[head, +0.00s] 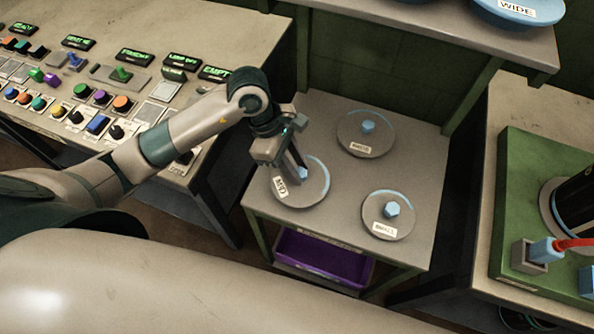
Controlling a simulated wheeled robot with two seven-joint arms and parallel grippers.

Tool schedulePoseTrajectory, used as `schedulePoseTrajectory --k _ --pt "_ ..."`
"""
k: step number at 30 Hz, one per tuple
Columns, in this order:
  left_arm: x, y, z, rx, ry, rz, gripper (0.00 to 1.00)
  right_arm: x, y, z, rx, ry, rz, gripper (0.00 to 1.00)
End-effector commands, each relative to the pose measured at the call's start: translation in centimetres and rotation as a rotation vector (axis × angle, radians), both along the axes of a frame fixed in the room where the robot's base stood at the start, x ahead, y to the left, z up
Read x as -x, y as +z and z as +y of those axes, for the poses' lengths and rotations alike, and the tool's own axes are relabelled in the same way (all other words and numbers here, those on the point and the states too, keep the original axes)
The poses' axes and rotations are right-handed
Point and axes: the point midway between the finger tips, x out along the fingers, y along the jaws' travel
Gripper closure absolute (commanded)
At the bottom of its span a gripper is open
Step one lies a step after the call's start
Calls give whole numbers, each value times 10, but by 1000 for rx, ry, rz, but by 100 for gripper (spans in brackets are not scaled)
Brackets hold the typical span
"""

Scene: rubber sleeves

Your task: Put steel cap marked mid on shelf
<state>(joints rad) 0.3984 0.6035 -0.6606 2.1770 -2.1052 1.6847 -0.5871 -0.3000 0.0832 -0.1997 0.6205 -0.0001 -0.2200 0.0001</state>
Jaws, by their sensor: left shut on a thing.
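The steel cap marked mid (312,189) is a round grey disc with a pale blue rim edge and a small blue knob. It is at the left of the small table (345,245), its MID label facing me. My left gripper (300,174) comes down over it from above and is shut on its blue knob. I cannot tell whether the cap touches the tabletop. The shelf (430,30) is the raised board behind and above the table. My right gripper is not in view.
Two similar caps lie on the table: one at the back (355,140) and one marked small (378,222) at the front right. A blue item marked wide (517,12) sits on the shelf's right part. A control panel stands left, a green board (515,190) right.

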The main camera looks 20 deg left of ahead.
Motion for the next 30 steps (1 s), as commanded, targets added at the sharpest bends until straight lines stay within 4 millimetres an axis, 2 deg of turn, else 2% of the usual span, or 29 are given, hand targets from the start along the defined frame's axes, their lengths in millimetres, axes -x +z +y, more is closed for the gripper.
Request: schedulePoseTrajectory --k 1,4,18,19,21,30 --pt "0 -10 -1 2 1 1 100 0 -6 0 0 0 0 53" --pt "0 -18 -1 2 -1 0 100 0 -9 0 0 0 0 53" --pt "0 -22 0 2 -1 -2 100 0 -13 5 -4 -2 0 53" --pt "0 -21 0 1 -1 0 67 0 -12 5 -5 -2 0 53" --pt "0 -21 0 1 -1 0 55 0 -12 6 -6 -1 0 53" --pt "0 -20 0 1 -1 0 55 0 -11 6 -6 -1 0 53"
